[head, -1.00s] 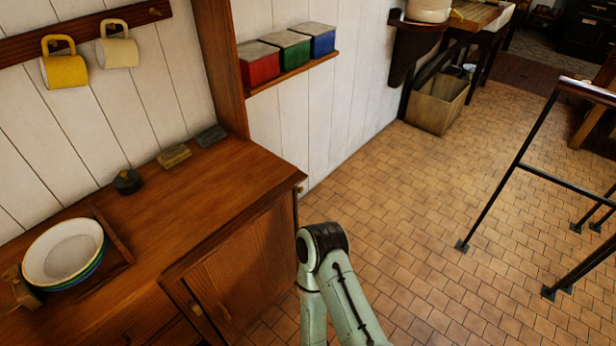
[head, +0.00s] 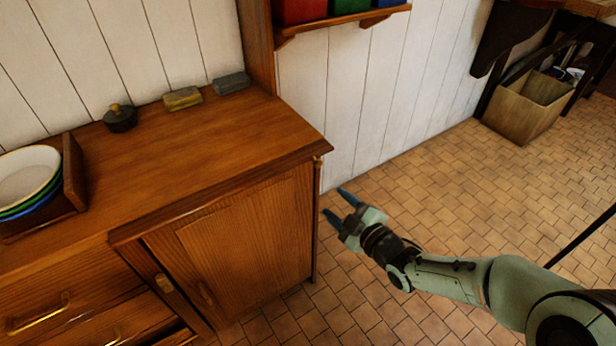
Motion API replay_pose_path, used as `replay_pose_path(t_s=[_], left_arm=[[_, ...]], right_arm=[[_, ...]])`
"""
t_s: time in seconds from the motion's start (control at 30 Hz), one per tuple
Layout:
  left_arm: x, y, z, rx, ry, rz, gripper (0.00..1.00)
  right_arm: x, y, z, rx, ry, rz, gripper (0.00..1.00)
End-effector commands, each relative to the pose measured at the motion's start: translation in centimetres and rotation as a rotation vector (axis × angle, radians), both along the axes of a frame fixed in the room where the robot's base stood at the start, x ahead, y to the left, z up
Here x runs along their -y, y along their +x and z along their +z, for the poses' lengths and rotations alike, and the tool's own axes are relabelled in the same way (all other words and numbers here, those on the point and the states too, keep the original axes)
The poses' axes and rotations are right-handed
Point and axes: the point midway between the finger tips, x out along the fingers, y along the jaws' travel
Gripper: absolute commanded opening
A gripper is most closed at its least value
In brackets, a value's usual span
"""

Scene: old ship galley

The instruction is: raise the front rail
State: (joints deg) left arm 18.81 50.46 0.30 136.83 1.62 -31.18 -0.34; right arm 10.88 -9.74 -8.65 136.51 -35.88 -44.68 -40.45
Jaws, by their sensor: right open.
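A brown wooden cabinet (head: 150,160) stands at left and centre. A wooden strip (head: 235,195) runs along the front edge of its top, level with the surface or just below it; I cannot tell for sure whether this is the front rail. A small brass knob (head: 318,160) sits at the strip's right end. My right gripper (head: 338,206) is open and empty, its two blue-grey fingers apart, to the right of the cabinet's front corner and below the knob in the picture. It does not visibly touch the cabinet. My left gripper is out of view.
On the top are a rack with stacked plates (head: 25,177), a dark lidded pot (head: 120,118), a yellowish block (head: 183,99) and a grey block (head: 231,83). A shelf (head: 340,22) with coloured tins hangs above. A wooden bin (head: 525,112) stands at back right. Tiled floor is clear between.

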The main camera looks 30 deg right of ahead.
Motion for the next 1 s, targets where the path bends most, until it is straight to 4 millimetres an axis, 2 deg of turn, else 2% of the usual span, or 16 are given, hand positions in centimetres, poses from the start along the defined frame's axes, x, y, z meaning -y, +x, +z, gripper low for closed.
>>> replay_pose_path(t_s=[0.03, 0.13, 0.23, 0.33, 0.47, 0.8, 1.0], left_arm=[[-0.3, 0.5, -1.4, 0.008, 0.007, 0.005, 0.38], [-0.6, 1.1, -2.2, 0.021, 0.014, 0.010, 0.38], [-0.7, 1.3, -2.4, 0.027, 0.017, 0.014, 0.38], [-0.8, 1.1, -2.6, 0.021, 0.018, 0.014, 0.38], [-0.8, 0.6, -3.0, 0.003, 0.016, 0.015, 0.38], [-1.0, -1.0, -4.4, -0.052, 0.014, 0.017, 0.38], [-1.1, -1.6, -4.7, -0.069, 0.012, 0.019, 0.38]], right_arm=[[0.3, -0.1, 1.1, 0.062, -0.052, 0.008, 0.53], [0.5, -0.6, 3.3, 0.141, -0.127, 0.021, 0.53], [0.6, -0.7, 4.4, 0.175, -0.162, 0.026, 0.53], [0.5, 0.1, 4.7, 0.181, -0.169, 0.028, 0.53], [0.3, 2.3, 4.6, 0.179, -0.166, 0.028, 0.53], [-0.2, 9.3, 4.5, 0.177, -0.163, 0.026, 0.53], [-0.4, 11.7, 4.6, 0.177, -0.163, 0.025, 0.53]])
